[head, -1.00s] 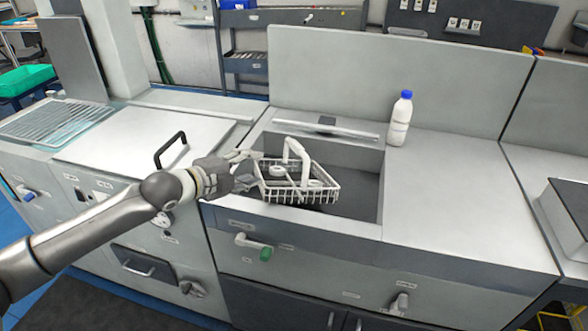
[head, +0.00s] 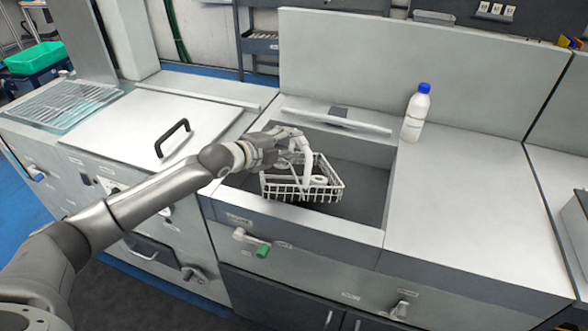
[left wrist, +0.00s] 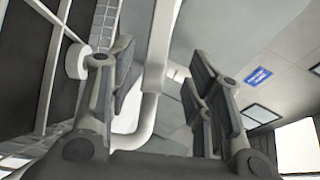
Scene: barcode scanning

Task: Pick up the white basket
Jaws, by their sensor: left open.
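The white wire basket (head: 300,190) sits at the dark recessed basin in the counter, with its white handle arching up and small round white items inside. My left gripper (head: 296,143) is at the upper part of the basket's handle. In the left wrist view, the open fingers (left wrist: 160,90) stand on either side of the white handle (left wrist: 158,65), with a visible gap beside it. My right gripper is in neither view.
The basin's rim (head: 240,209) surrounds the basket closely at the front. A white bottle with a blue cap (head: 415,115) stands on the counter to the right. A lid with a black handle (head: 173,138) lies to the left. The right counter is mostly clear.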

